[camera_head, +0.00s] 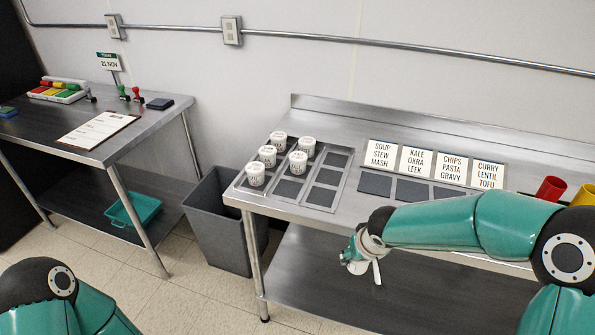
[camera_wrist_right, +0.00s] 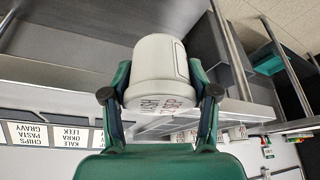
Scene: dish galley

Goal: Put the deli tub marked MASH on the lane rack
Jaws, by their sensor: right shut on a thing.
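My right gripper (camera_head: 362,256) is in front of the steel table's front edge, right of and nearer than the grey lane rack (camera_head: 322,197). In the right wrist view the gripper (camera_wrist_right: 160,78) is shut on a white deli tub (camera_wrist_right: 158,58), with a finger on either side. My left gripper is out of view.
Four word cards stand on the table, the leftmost (camera_head: 381,154) reading SOUP, STEW, MASH, each behind a dark bare pad (camera_head: 375,184). A red cup (camera_head: 551,188) and a yellow cup (camera_head: 584,195) stand at right. A grey bin (camera_head: 214,222) stands between the tables.

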